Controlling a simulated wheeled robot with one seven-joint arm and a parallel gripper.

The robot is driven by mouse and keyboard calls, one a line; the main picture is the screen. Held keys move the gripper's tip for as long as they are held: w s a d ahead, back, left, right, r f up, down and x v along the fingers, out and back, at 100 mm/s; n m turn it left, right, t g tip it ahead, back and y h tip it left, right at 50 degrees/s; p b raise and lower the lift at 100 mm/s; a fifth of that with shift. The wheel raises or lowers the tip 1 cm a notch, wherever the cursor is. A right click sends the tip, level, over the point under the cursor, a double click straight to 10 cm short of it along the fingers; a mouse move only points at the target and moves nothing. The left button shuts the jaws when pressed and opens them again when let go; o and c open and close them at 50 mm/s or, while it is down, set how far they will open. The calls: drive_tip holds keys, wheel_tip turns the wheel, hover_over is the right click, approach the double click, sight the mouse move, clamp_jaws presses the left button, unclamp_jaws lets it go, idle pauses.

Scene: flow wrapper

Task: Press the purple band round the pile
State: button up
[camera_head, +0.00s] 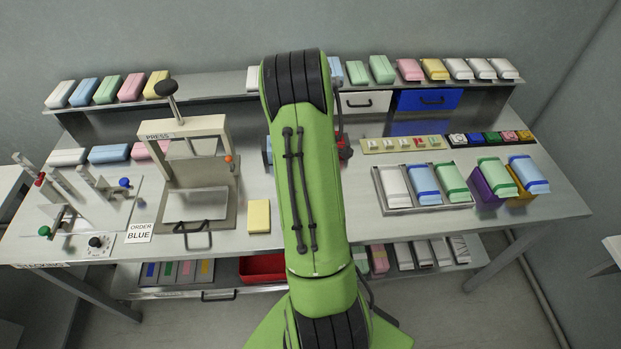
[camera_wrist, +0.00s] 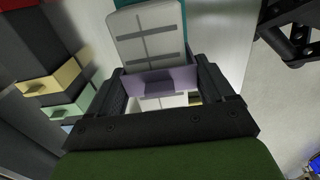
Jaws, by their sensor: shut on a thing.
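In the wrist view, my gripper (camera_wrist: 162,82) has its two dark fingers on either side of a purple band (camera_wrist: 180,77) and is shut on it. The band's flat face spans the gap between the fingers. A pale grey packet (camera_wrist: 150,40) with dark crossing lines lies just beyond the band, with a teal piece (camera_wrist: 125,3) behind its far edge. I cannot tell whether the band touches the packet or goes round it. A whitish surface shows below the band between the fingers. In the head view my own arm hides the gripper, the band and that packet.
On the bench, a press (camera_head: 187,150) stands left, beside a yellow block (camera_head: 259,216) and an "ORDER BLUE" card (camera_head: 139,233). Right are a grey tray (camera_head: 408,212) of packs and a purple box (camera_head: 484,191) with a green-banded pack. Coloured packs line the back shelf (camera_head: 215,88).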

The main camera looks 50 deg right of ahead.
drive_tip(key=shift+f+b, duration=0.3)
drive_tip(key=shift+b, duration=0.05)
idle(1.2)
drive_tip(key=o, duration=0.9)
drive_tip(key=shift+c, duration=0.2)
wheel_tip(320, 180, up, 16)
drive_tip(key=p, duration=0.2)
drive_tip(key=shift+f, duration=0.15)
